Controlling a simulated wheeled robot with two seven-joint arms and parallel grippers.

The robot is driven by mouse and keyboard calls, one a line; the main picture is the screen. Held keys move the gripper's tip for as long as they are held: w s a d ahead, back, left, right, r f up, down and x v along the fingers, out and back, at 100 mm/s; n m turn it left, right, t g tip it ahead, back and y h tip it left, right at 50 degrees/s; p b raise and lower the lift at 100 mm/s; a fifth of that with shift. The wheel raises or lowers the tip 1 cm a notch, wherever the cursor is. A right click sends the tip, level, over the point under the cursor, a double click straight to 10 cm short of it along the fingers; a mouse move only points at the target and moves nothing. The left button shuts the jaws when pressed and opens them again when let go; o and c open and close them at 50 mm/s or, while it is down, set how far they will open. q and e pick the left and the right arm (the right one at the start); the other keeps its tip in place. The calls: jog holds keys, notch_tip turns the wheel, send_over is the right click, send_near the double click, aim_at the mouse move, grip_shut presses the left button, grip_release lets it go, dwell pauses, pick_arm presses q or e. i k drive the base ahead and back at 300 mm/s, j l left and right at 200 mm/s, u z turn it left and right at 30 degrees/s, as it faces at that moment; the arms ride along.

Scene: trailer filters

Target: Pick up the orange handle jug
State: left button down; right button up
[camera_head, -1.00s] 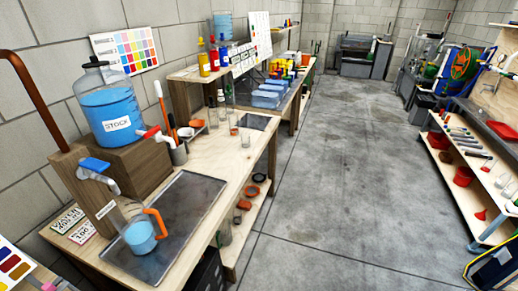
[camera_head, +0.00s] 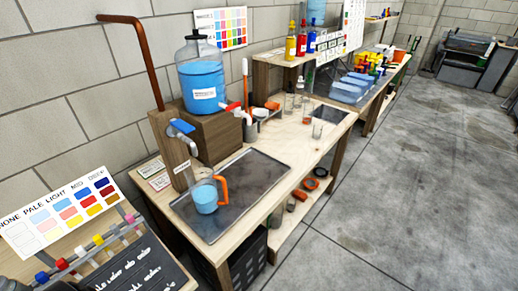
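The orange handle jug (camera_head: 206,197) is a clear jug with light blue liquid in it and an orange handle (camera_head: 223,190) on its right side. It stands upright on the dark metal tray (camera_head: 248,190) on the wooden bench, below a tap with a blue lever (camera_head: 182,126) on a wooden post. Neither of my grippers shows in the head view.
A large stock bottle of blue liquid (camera_head: 202,82) stands on a wooden block behind the tray. Clear glasses (camera_head: 317,130) stand farther along the bench. A colour chart and rack of coloured tubes (camera_head: 95,243) are at the lower left. The concrete floor (camera_head: 400,200) at right is clear.

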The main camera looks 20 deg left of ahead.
aim_at(201, 178)
jog(key=u, duration=1.3)
